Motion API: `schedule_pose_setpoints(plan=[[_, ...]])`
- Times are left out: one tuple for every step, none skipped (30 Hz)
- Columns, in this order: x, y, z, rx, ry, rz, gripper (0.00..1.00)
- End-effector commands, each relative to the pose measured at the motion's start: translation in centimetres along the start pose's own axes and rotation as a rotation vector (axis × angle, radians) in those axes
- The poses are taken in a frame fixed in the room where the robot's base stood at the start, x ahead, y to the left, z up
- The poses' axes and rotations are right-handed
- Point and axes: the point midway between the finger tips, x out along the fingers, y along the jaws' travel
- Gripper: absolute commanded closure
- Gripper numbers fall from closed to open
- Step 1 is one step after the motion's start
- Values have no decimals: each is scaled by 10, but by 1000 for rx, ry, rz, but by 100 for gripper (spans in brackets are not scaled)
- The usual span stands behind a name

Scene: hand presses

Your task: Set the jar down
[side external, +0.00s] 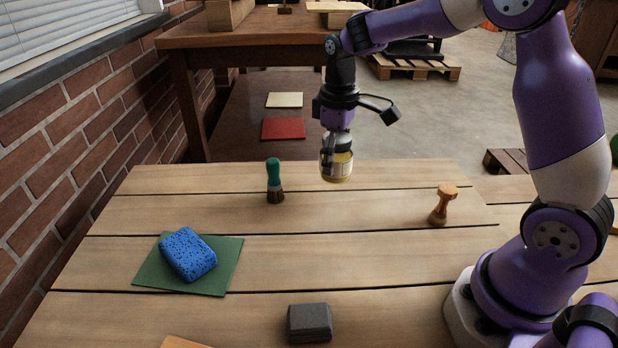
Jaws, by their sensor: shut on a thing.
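The jar (338,166) is a small clear jar with a pale label, a dark lid and yellowish contents. My gripper (337,138) points down from above and is shut on the jar near its lid. The jar hangs nearly upright near the far edge of the wooden table (385,262). It looks to be above the tabletop, but its exact height cannot be told from this one view. The fingertips are partly hidden by the jar and the gripper body.
A green-handled brush (274,181) stands left of the jar. A wooden stamp-like tool (443,205) stands to the right. A blue sponge (188,254) lies on a green mat (226,275). A dark grey block (310,322) sits at the front. The table's middle is clear.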

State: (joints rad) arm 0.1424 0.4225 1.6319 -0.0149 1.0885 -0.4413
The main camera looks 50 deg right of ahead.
Motion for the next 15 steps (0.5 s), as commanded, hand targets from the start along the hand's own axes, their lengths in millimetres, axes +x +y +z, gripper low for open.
schedule_pose_setpoints(plan=[[8, 13, 1, 6, -3, -2, 79], [11, 19, 1, 4, -2, -1, 79], [15, 26, 1, 4, -1, -1, 79], [18, 30, 0, 2, -1, -1, 79], [20, 34, 0, 2, 0, 0, 79], [22, 38, 1, 1, -1, -1, 79], [24, 40, 1, 0, -1, -1, 79], [24, 42, 1, -1, 0, 0, 79], [27, 43, 1, -2, 0, 0, 79], [30, 43, 1, -2, -1, -1, 79], [34, 43, 1, -2, -2, -1, 79], [41, 43, 1, -2, -4, -3, 79], [46, 43, 1, -2, -3, -2, 79], [51, 43, 1, -2, -3, -2, 79], [57, 43, 1, -2, -2, -2, 79]])
